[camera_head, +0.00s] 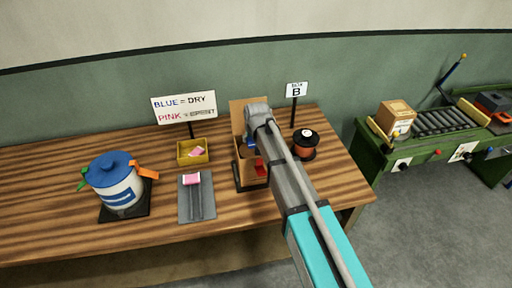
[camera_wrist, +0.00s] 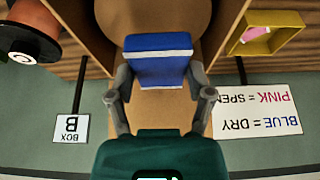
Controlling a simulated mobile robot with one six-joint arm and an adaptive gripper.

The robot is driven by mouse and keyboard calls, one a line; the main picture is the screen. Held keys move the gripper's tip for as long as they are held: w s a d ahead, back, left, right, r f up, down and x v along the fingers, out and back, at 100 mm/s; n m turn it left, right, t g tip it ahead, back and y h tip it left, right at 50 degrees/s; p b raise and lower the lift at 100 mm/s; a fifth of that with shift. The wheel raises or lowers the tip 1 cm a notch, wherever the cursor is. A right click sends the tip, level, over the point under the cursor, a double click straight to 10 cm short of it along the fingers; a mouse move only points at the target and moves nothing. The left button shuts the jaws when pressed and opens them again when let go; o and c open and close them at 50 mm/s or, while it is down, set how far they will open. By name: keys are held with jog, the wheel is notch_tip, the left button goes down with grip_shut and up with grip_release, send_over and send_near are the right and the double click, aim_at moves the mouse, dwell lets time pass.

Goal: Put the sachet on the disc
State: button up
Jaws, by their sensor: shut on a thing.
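My gripper (camera_wrist: 161,82) is shut on a blue sachet (camera_wrist: 160,60), with one finger at each side of it in the wrist view. The sachet is over the open cardboard box (camera_wrist: 215,15). A pale rounded surface (camera_wrist: 112,14), possibly the disc, shows behind the sachet inside the box; the sachet hides much of it, and I cannot tell whether they touch. In the head view the cardboard box (camera_head: 236,112) stands on the wooden table, and my arm covers part of it. A small blue patch, likely the sachet (camera_head: 250,141), shows beside my wrist.
A dark spool with orange winding (camera_head: 304,148) stands right of the box, near the B sign (camera_head: 296,90). Left are a yellow tray (camera_head: 193,158) with a pink sachet, a grey holder (camera_head: 197,208) with a pink item and a blue-lidded tub (camera_head: 118,185). A green conveyor (camera_head: 440,125) stands right.

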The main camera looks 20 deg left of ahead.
aim_at(254, 145)
jog(key=shift+w+d+f+b, duration=0.2)
jog(key=shift+w+f+b, duration=0.2)
jog(key=shift+f+b, duration=1.6)
jog(key=shift+b, duration=0.05)
jog(key=shift+f, duration=0.15)
jog(key=o, duration=1.1)
jog(key=p+v, duration=1.1)
jog(key=v, duration=0.1)
